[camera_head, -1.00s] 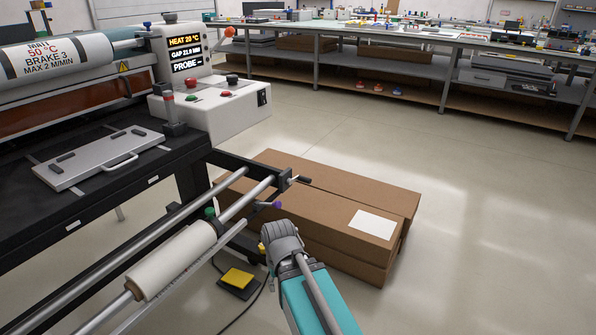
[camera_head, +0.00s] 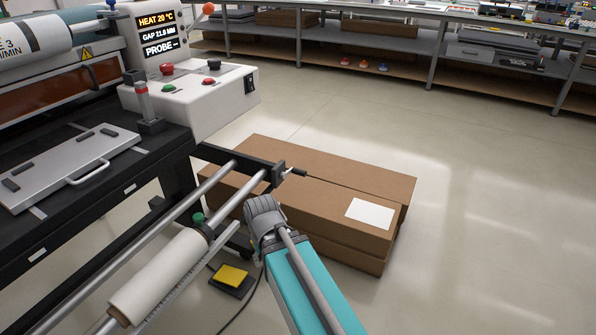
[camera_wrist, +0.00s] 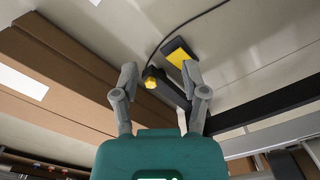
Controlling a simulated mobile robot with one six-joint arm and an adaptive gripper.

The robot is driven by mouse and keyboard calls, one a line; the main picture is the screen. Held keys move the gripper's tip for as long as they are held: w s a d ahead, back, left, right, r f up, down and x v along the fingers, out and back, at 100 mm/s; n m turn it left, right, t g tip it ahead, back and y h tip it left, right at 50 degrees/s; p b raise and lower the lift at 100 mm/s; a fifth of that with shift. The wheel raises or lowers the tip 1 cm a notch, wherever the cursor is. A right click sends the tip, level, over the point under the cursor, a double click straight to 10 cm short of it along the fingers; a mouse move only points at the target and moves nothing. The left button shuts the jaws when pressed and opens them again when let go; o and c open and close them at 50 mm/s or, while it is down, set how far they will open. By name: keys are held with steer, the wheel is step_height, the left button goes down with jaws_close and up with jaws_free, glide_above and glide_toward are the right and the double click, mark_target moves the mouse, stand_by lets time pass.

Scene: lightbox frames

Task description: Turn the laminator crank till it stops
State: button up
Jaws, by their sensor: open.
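The laminator (camera_head: 60,75) stands at the left in the head view, with its white control box (camera_head: 195,100). An orange ball knob (camera_head: 208,9) shows beyond the box, at the top edge; what carries it is mostly hidden. A small dark handle (camera_head: 298,172) sticks out from the end of the front rail frame. I cannot tell for sure which is the crank. My gripper (camera_head: 262,208) is just below and left of that handle, apart from it in the picture. In the wrist view my gripper (camera_wrist: 160,74) is open, with a yellow knob (camera_wrist: 151,83) showing between its fingers.
Long cardboard boxes (camera_head: 330,205) lie on the floor right of the rails. A white roll (camera_head: 160,275) sits on the lower rail. A yellow foot pedal (camera_head: 231,276) and cable are on the floor. Workbenches (camera_head: 390,22) line the back. The floor at right is clear.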

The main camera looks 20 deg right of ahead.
steer(key=shift+o, duration=0.7)
steer(key=w+d+f+n+t+y+b, duration=0.25)
steer(key=w+f+y+b, duration=0.25)
steer(key=w+f+b, duration=0.5)
steer(key=w+d+r+n+t+y+b, duration=0.1)
steer(key=d+r+t, duration=0.5)
steer(key=d, duration=0.8)
steer(key=w+d+r+n+t+y+b, duration=0.2)
steer(key=w+d+r+t+y, duration=0.2)
steer(key=d+r, duration=0.5)
steer(key=d+t+y, duration=0.1)
steer(key=d, duration=0.4)
steer(key=shift+w+r+t, duration=0.35)
steer(key=shift+w, duration=0.1)
